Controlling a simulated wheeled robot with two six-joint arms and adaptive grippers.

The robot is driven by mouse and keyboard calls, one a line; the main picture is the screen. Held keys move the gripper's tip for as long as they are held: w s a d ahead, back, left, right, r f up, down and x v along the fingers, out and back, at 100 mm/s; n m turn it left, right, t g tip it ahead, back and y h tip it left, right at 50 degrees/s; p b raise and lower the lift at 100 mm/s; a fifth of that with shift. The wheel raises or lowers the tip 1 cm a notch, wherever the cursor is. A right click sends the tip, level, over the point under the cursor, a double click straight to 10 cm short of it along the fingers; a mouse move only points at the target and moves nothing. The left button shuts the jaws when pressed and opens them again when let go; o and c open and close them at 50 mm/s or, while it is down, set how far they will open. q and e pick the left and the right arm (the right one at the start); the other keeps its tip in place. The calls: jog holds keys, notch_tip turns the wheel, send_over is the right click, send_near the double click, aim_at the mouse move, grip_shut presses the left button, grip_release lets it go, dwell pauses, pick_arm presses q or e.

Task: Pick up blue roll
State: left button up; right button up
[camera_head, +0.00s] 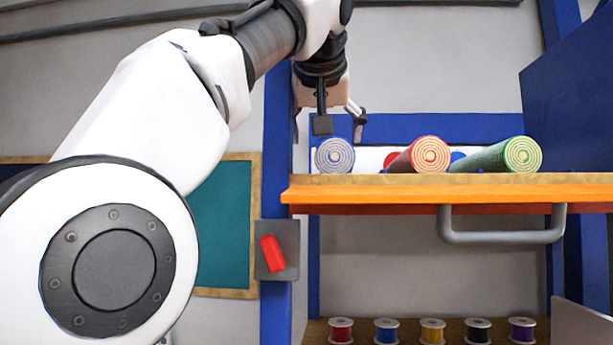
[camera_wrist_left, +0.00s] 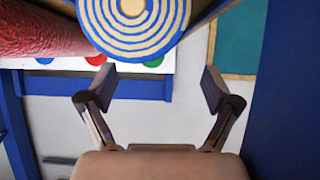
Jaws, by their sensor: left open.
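The blue roll (camera_head: 334,156) lies at the left end of an orange-edged shelf (camera_head: 450,195), its blue-and-cream spiral end facing me. In the left wrist view the roll's spiral end (camera_wrist_left: 132,18) fills the top middle, cut off by the frame edge. My left gripper (camera_head: 340,124) is open and hangs just above the blue roll in the head view. In the left wrist view the open fingers (camera_wrist_left: 158,84) are spread with nothing between them, and the roll shows beyond the tips. My right gripper is not in view.
A red roll (camera_head: 430,155) and a green roll (camera_head: 515,155) lie to the right on the same shelf. A grey handle (camera_head: 500,238) hangs under its front edge. Several thread spools (camera_head: 432,331) stand below. A blue post (camera_head: 277,120) rises left of the shelf.

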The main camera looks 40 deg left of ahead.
pick_arm(q)
jog(key=shift+w+d+f, duration=0.1)
jog(key=shift+w, duration=0.2)
jog(key=shift+w+d+f+p, duration=0.15)
jog(key=shift+w+d+p, duration=0.3)
jog(key=shift+w+d, duration=0.25)
jog(key=shift+w+a+f+p, duration=0.2)
jog(key=shift+w+f+p, duration=0.1)
jog(key=shift+w, duration=0.2)
jog(key=w+a+f, duration=0.1)
jog(key=w+a+f+p, duration=0.1)
jog(key=a, duration=0.1)
jog(key=shift+w+a, duration=0.2)
jog(key=shift+w, duration=0.05)
jog(key=shift+s+d+r, duration=0.1)
jog(key=shift+s+d, duration=0.1)
jog(key=shift+d, duration=0.05)
jog(key=shift+c, duration=1.3)
jog(key=shift+s+d+r, duration=0.1)
jog(key=shift+d+r, duration=0.05)
jog(key=shift+d, duration=0.4)
jog(key=c, duration=1.1)
jog(key=shift+a, duration=0.25)
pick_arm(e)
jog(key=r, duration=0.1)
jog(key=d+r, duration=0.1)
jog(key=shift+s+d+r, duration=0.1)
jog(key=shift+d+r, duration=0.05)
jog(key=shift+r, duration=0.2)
